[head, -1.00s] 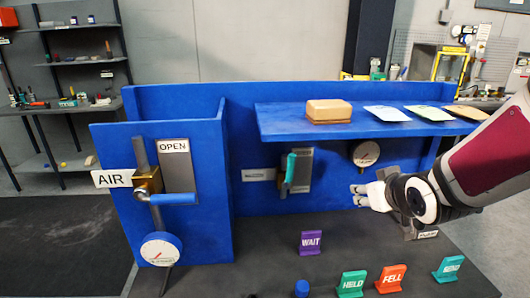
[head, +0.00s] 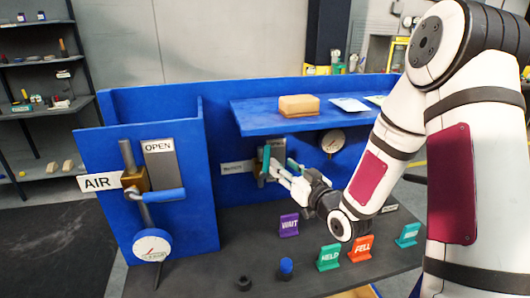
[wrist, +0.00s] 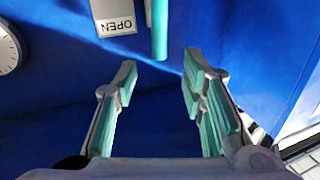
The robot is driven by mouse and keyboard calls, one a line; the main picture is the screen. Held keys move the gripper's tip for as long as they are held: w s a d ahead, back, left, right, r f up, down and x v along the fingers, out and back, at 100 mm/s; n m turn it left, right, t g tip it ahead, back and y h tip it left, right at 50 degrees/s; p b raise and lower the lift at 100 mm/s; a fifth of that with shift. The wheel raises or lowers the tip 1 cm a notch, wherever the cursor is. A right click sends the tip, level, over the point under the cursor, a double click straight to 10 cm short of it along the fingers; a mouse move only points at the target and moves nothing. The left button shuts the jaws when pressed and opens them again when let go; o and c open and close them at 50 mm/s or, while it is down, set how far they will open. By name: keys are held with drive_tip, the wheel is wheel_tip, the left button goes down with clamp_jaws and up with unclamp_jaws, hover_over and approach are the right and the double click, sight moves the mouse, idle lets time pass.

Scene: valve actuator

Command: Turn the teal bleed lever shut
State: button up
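The teal bleed lever (head: 266,158) stands roughly upright at its valve on the blue back panel, below the shelf. Its teal handle also shows at the top of the wrist view (wrist: 159,32), beside a grey plate marked OPEN (wrist: 115,20). My gripper (head: 281,167) is just right of the lever in the head view. In the wrist view, my gripper (wrist: 160,63) is open, with teal-padded fingers spread wide. The lever lies ahead of the gap, between the lines of the fingers, and no contact shows.
The blue shelf (head: 250,118) overhangs the lever and carries a tan box (head: 298,106). A gauge (head: 332,141) is to the right. The blue-handled AIR valve (head: 155,194) is on the left housing. WAIT (head: 289,224), HELD (head: 328,258) and FELL (head: 360,248) signs stand on the bench.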

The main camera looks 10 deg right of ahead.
sight(269, 154)
drive_tip(key=x, duration=1)
drive_tip(key=shift+w, duration=0.3)
drive_tip(key=shift+c, duration=0.4)
clamp_jaws()
